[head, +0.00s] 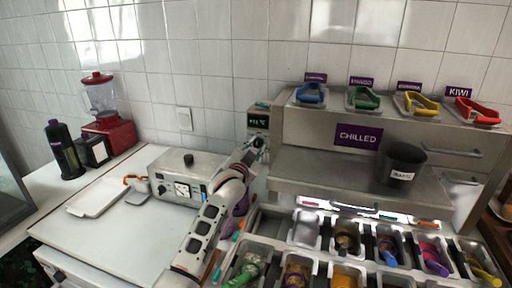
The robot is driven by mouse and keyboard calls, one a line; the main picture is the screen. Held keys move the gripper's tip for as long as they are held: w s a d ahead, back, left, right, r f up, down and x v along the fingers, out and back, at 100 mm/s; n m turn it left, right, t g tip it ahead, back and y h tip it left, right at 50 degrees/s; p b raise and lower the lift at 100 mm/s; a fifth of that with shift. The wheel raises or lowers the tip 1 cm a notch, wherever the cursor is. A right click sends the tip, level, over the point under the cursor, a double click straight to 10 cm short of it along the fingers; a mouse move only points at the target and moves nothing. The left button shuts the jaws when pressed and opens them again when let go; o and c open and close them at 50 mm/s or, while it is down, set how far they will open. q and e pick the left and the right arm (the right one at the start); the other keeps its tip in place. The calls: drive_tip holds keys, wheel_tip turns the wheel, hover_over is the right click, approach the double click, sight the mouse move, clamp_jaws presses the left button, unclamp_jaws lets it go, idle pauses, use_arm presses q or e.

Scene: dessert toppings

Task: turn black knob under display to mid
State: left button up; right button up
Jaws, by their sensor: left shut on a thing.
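The display (258,121) glows green on a narrow panel at the left end of the steel chilled unit. The black knob under it is mostly hidden behind my gripper. My left gripper (258,143) reaches up to the panel just below the display, with its fingers closed at the knob's place. The knob's pointer and setting cannot be seen. My right gripper is out of view.
A grey machine with a black top knob (188,160) stands left of my arm. A black cup (403,163) sits on the steel shelf (330,178). Topping bins (345,240) fill the lower right. A red blender (110,130) and dark bottle (62,150) stand far left.

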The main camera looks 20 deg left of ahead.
use_arm(q)
drive_tip(key=shift+n, duration=0.4)
drive_tip(key=o, duration=1.1)
drive_tip(key=shift+o, duration=0.2)
drive_tip(key=shift+s, duration=0.3)
drive_tip(key=s, duration=1.1)
drive_tip(key=shift+s+a, duration=0.2)
